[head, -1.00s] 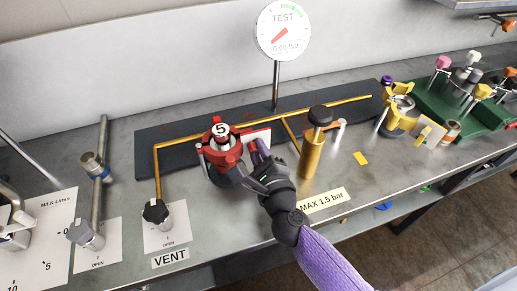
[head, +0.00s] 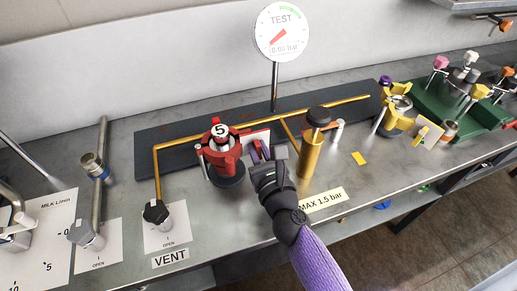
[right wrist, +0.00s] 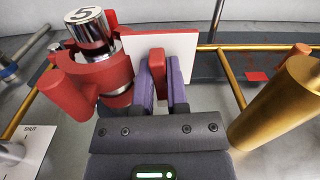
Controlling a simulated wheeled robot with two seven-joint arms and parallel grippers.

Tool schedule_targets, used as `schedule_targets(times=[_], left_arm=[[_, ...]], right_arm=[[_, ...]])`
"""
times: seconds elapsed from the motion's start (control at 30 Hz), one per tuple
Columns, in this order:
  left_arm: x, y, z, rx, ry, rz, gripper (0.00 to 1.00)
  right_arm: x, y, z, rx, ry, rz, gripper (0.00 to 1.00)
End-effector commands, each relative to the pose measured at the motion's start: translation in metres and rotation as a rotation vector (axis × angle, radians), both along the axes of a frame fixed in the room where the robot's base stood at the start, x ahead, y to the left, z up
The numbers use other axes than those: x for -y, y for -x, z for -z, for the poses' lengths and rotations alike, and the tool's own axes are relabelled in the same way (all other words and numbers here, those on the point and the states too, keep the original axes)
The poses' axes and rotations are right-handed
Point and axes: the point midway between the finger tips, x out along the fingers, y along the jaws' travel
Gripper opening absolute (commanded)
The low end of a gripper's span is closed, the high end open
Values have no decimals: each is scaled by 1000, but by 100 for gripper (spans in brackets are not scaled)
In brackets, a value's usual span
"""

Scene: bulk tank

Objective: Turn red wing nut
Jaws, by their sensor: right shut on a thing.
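The red clamp (head: 222,152) stands upright around a silver cylinder marked 5 (head: 220,131), left of my right gripper (head: 262,152). It also shows at the left of the right wrist view (right wrist: 88,78). In that wrist view the purple fingers of my right gripper (right wrist: 162,85) are shut on a flat red wing (right wrist: 158,66), which I take to be the red wing nut. The wing stands upright in front of a white plate (right wrist: 172,45). In the head view the gripper mostly hides the wing. My left gripper is not in view.
A brass cylinder with a black knob (head: 312,150) stands close to the right of my right gripper. A yellow pipe (head: 262,122) runs behind on a dark board. The TEST gauge (head: 283,32) rises at the back. A VENT valve (head: 156,212) stands front left.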

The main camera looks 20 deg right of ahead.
Motion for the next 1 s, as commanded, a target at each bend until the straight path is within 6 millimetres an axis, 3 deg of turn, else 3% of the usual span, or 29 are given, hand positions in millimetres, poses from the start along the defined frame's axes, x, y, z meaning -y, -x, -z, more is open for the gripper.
schedule_targets(times=[0.73,0.77,0.9,1.0], left_arm=[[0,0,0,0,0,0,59],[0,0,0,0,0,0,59],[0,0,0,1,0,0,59],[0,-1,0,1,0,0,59]], right_arm=[[0,0,1,-5,-84,0,0],[0,0,1,-5,-84,0,19],[0,0,1,-5,-84,0,49],[0,0,0,-4,-84,0,53]])
